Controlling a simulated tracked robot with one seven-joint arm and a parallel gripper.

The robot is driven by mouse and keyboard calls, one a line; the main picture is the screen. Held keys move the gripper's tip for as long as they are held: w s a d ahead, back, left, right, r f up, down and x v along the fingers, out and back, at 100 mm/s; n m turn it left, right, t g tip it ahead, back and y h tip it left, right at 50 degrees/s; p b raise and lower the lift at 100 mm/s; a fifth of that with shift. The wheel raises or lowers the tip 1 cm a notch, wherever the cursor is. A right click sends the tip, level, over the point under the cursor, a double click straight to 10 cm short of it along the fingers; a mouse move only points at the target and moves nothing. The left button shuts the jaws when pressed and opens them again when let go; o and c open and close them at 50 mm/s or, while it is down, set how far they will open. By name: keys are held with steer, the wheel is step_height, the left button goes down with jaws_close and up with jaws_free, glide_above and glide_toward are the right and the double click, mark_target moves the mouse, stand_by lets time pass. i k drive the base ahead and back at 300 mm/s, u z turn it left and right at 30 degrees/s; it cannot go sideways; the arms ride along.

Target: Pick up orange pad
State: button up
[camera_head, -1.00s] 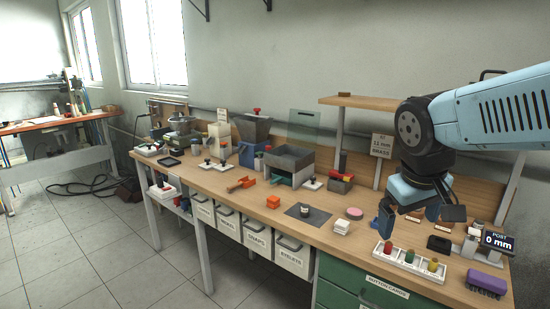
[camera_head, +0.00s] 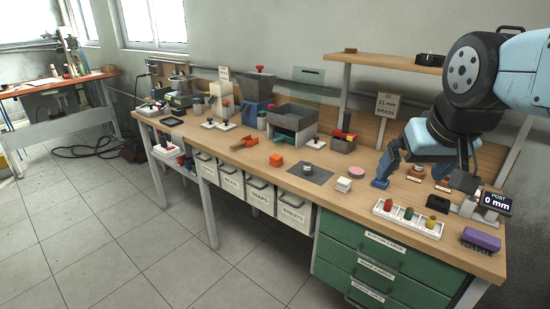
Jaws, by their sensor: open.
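A small orange block, which looks like the orange pad (camera_head: 276,160), lies on the wooden bench top left of a dark grey mat (camera_head: 310,174). It is uncovered and nothing touches it. My gripper (camera_head: 423,182) is at the right part of the bench, well to the right of the orange pad. It points down with its blue fingers wide apart and nothing held between them. The left finger is behind the white tray of coloured pegs. I cannot tell how high the fingertips are above the bench.
A small dark-topped part stands on the mat. White pads (camera_head: 343,185) and a pink disc (camera_head: 356,172) lie between the mat and my gripper. A peg tray (camera_head: 408,218), a purple brush (camera_head: 480,240) and an orange-brown scoop (camera_head: 247,143) are also on the bench.

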mark_target(276, 160)
steer(key=u, duration=0.35)
steer(key=i, duration=0.95)
steer(key=u, duration=0.2)
